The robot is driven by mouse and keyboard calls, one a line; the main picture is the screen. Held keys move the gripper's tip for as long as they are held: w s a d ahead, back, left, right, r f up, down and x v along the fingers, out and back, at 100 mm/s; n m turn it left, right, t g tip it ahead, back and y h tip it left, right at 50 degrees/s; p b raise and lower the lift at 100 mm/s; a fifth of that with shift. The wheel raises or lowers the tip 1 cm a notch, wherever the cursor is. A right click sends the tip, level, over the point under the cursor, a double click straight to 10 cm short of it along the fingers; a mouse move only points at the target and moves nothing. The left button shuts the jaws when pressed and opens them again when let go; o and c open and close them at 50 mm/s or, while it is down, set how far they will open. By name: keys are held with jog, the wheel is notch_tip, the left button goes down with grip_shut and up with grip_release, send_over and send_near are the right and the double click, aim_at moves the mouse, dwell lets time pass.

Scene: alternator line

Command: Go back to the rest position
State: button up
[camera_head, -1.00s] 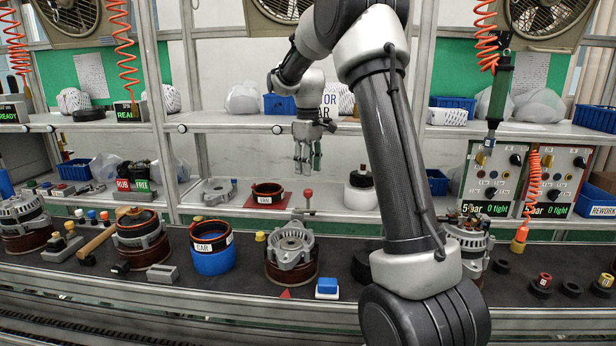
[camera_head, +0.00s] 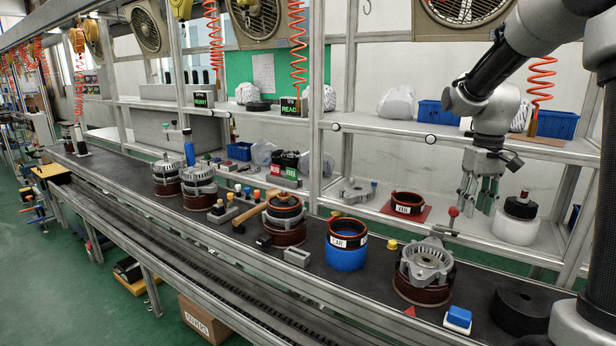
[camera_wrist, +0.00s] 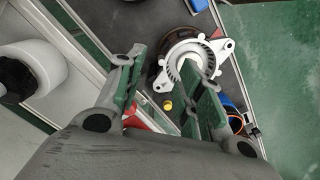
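My gripper (camera_head: 482,188) hangs pointing down at the right of the head view, in front of the shelf rack and above the back of the bench. In the wrist view its two green-padded fingers (camera_wrist: 165,95) stand apart with nothing between them. Below the fingers in that view is a silver alternator housing (camera_wrist: 190,62). The same housing (camera_head: 428,262) sits on a copper winding on the bench in the head view. My arm is raised and bent at the right edge.
A blue cup with a CAR ring (camera_head: 347,255), a blue-and-white button block (camera_head: 458,318) and a black disc (camera_head: 522,310) stand on the bench. A white jar (camera_head: 515,228) and a red tray (camera_head: 385,208) are behind. Shelf posts (camera_head: 318,120) rise close by.

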jog(key=s+a+r+t, duration=0.2)
jog(key=s, duration=0.9)
jog(key=s+a+r+m+t, duration=0.1)
jog(key=s+a+r+t, duration=0.1)
jog(key=s, duration=1)
jog(key=shift+r+t, duration=0.4)
jog(key=shift+r, duration=0.45)
